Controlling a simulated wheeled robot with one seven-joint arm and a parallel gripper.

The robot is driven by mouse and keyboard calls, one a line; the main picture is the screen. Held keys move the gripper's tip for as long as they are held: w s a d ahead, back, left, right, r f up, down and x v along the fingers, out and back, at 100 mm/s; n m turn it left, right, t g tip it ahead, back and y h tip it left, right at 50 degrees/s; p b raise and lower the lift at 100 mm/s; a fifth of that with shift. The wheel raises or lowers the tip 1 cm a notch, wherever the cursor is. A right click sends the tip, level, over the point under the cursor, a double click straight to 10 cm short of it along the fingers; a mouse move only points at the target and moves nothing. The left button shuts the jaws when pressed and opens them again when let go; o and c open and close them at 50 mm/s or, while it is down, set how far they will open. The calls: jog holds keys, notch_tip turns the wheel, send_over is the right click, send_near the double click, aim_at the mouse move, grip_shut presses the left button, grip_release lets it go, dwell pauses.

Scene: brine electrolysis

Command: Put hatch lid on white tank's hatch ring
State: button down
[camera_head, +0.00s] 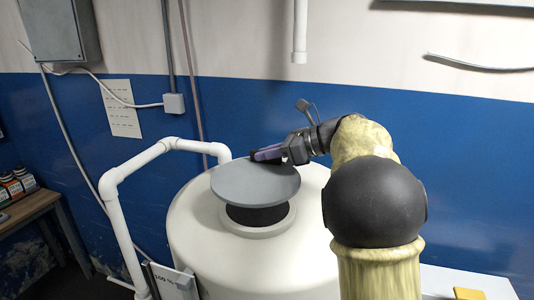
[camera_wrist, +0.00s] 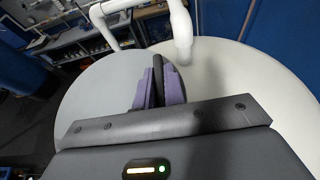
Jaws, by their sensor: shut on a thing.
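The hatch lid (camera_head: 246,183) is a flat grey disc. My gripper (camera_head: 256,155) is shut on a dark handle on the lid's top, at the lid's far side in the head view. The lid hangs above the hatch ring (camera_head: 276,225) with a dark gap beneath it, roughly over the ring and a little toward the back left. The white tank (camera_head: 200,240) carries the ring on its domed top. In the wrist view, the purple fingers (camera_wrist: 158,90) close on the dark handle, the lid (camera_wrist: 95,95) spreads to the left, and the ring is hidden.
A white pipe (camera_head: 118,185) rises left of the tank and bends over toward its top, close behind the lid. A wooden bench (camera_head: 28,207) with bottles stands far left. A yellow item (camera_head: 468,293) lies on a white surface at lower right.

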jog(key=shift+d+f+b, duration=0.15)
jog(key=shift+d+b, duration=0.05)
jog(key=shift+b, duration=0.25)
notch_tip(320, 180, down, 6)
jog(key=b, duration=0.6)
jog(key=shift+r, duration=0.25)
jog(key=shift+f+b, duration=0.6)
jog(key=shift+b, duration=1)
dwell(0.9)
jog(key=c, duration=1.4)
grip_release()
jog(key=b+v, duration=0.4)
jog(key=v, duration=1.3)
jog(key=shift+r, duration=0.15)
